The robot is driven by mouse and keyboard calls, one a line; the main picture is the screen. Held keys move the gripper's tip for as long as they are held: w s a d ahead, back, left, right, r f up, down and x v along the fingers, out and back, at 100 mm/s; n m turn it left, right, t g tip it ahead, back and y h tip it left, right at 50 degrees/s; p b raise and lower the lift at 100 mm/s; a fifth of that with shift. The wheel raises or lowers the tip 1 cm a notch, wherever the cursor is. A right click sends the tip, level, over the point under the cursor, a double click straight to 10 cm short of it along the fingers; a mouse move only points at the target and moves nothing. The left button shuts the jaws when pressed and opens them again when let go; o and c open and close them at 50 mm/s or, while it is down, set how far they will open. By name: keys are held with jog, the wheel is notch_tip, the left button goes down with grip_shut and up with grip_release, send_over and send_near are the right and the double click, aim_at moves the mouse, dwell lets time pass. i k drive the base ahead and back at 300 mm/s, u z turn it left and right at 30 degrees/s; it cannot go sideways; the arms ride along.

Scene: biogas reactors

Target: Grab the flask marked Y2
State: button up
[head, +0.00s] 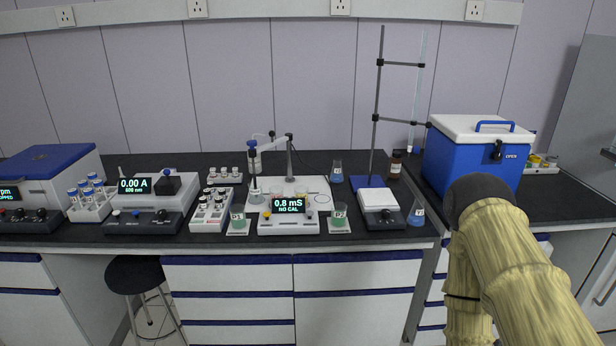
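A small conical flask with blue liquid and a white label (417,213) stands at the bench's front edge, right of the balance. Its label is too small to read for certain. A second blue-liquid flask (337,173) stands further back, left of the stand; its mark is not readable either. A third small flask (254,192) stands on the left of the conductivity meter. I cannot tell which one bears Y2. My arm, in a yellowish sleeve, rises at the lower right, but my gripper does not show.
The conductivity meter (289,228) sits mid-bench between two beakers with green liquid (238,222) (339,218). A balance (379,203), tall stand (377,110), brown bottle (395,166) and blue cooler (470,165) are on the right. Vial racks stand left. A stool (135,275) is below.

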aim_at(336, 177)
jog(key=u, duration=0.75)
jog(key=i, duration=0.6)
jog(key=z, duration=0.75)
